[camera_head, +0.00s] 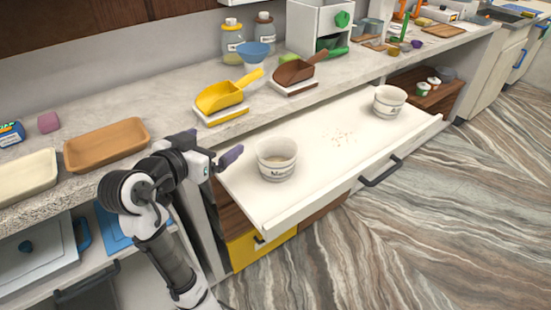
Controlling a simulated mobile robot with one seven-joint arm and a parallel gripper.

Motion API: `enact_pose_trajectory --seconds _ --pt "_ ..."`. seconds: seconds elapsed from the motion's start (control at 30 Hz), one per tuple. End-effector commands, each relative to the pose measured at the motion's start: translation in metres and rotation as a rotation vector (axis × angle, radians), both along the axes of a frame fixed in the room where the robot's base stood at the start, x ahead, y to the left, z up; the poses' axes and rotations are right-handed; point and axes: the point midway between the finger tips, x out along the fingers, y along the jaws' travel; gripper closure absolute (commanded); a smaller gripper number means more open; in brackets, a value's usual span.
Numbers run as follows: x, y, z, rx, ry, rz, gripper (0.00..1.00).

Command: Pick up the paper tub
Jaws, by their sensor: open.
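Two white round tubs with dark printed labels stand upright on the pulled-out white board (330,112). The near tub (277,172) is at the board's left end and seems to hold something pale. The far tub (387,108) is at its right end. I cannot tell from the picture which one is the paper tub. My gripper (236,155) is just left of the near tub, open and empty, apart from it. Its fingers are dark and small in view, and partly overlap each other.
On the stone counter behind are a yellow scoop (221,97), a brown scoop (294,72), a blue bowl (254,52) and a wooden tray (106,145). A dark handle (381,176) juts from the board's front.

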Motion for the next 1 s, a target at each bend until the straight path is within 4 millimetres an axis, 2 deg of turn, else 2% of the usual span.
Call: enact_pose_trajectory --seconds 0.03,0.1,0.27,0.37,0.6,1.0 --pt "-0.005 -0.015 -0.013 0.024 0.061 -0.081 0.00" --pt "-0.014 -0.030 -0.027 0.058 0.123 -0.174 0.00" --pt "-0.024 -0.047 -0.045 0.098 0.195 -0.284 0.00" --pt "-0.018 -0.056 -0.053 0.101 0.204 -0.298 0.00" --pt "0.013 -0.085 -0.075 0.100 0.203 -0.296 0.00" --pt "0.038 -0.109 -0.094 0.101 0.203 -0.293 0.00"
